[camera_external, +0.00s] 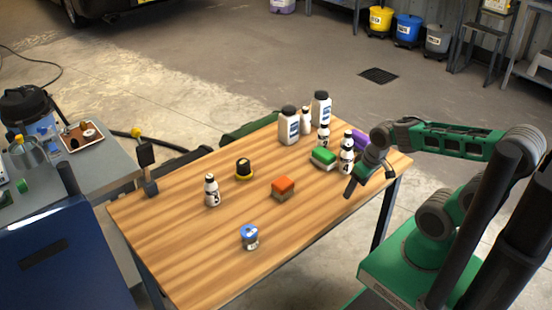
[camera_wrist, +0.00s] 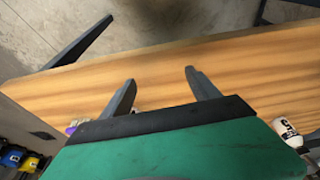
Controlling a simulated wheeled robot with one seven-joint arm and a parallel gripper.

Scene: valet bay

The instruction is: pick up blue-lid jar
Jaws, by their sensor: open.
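The blue-lid jar (camera_external: 250,238) is a small, short container with a blue top and a pale label. It stands upright on the wooden table (camera_external: 190,269) near its front edge in the external view. My gripper (camera_external: 357,184) is at the right end of the table, above its edge and well to the right of the jar. In the wrist view my gripper (camera_wrist: 160,83) has its two dark fingers spread apart with nothing between them. The jar does not show in the wrist view.
White jugs (camera_external: 289,127), a green-topped block (camera_external: 323,157) and several small bottles crowd the back right near my gripper. The table's front strip is clear around the jar.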

